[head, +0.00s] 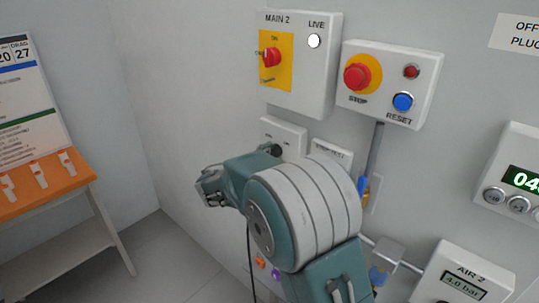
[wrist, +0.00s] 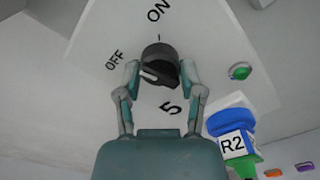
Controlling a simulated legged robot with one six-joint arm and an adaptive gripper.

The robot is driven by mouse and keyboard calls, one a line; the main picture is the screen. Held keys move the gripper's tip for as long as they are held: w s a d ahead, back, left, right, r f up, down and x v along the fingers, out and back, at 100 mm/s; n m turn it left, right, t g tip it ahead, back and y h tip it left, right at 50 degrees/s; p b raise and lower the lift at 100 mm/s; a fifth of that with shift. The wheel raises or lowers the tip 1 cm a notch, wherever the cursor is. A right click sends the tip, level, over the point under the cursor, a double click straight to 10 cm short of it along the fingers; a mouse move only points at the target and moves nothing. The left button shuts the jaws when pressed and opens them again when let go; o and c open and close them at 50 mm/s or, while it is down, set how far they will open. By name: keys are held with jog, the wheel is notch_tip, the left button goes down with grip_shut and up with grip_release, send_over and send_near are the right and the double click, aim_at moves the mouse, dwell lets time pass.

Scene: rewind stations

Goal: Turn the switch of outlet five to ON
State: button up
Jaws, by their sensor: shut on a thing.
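In the wrist view a dark round switch knob (wrist: 159,57) sits on a white plate (wrist: 205,35) marked ON, OFF and 5. ON is at the top and OFF at the upper left. A pale mark shows on the knob's lower left face. My gripper (wrist: 160,73) has one finger on each side of the knob and is shut on it. In the head view my arm covers much of the white outlet boxes (head: 284,131) below the MAIN 2 box, and the finger contact is not clear there.
A blue and green plug marked R2 (wrist: 232,145) and a green button (wrist: 240,71) are right of the switch. The MAIN 2 box (head: 318,80) and the STOP and RESET box (head: 420,65) are above my arm. An orange-topped table (head: 60,190) stands left.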

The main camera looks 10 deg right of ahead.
jog(key=m, duration=0.6)
jog(key=shift+r+m, duration=0.15)
jog(key=shift+m, duration=0.15)
jog(key=m, duration=0.4)
jog(key=shift+d, duration=0.1)
jog(key=shift+m, duration=0.6)
jog(key=shift+f, duration=0.3)
jog(key=o, duration=1.1)
jog(key=shift+d, duration=0.1)
jog(key=shift+o, duration=0.2)
jog(key=shift+d+r, duration=0.1)
jog(key=shift+a, duration=0.3)
jog(key=v, duration=1.1)
jog(key=shift+s+a, duration=0.2)
